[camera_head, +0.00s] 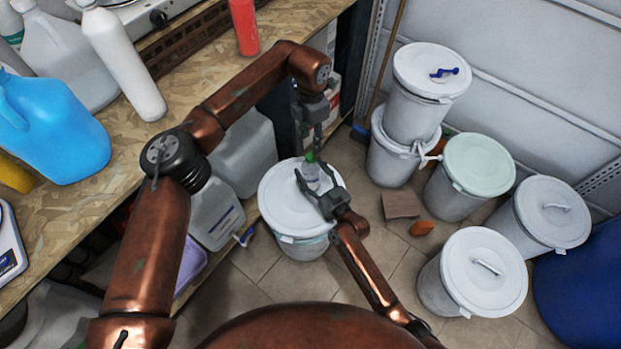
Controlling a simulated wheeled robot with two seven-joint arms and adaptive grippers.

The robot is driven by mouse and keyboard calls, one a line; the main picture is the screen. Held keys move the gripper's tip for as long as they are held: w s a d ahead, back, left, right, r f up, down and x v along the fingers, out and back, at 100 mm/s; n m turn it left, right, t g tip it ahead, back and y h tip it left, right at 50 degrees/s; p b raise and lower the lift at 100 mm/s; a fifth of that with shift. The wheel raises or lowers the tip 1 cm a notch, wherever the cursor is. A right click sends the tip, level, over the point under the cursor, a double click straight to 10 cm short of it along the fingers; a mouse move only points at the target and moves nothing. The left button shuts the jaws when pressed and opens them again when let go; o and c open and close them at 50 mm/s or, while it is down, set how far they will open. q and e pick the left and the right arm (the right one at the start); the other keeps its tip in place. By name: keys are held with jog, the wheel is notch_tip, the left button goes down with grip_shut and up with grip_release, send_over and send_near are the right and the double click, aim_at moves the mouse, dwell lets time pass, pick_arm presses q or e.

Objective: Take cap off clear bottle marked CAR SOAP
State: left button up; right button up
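A small clear bottle (311,174) with a green cap (309,157) is upright over the white lid of a drum. Its marking is too small to read. My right gripper (318,178) comes from the lower right with its fingers on either side of the bottle and appears shut on it. My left gripper (309,142) points down from above, its two fingers spread apart just over the green cap. I cannot tell whether the fingertips touch the cap, or whether the bottle rests on the lid.
The drum (292,215) beneath stands on the tiled floor. More lidded drums (485,270) stand at the right, two stacked (428,75). A wooden bench (110,190) at the left holds a blue jug (60,125) and white bottles (125,65). A brown block (401,205) lies on the floor.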

jog(key=c, duration=1.4)
jog(key=o, duration=1.7)
jog(key=shift+o, duration=0.2)
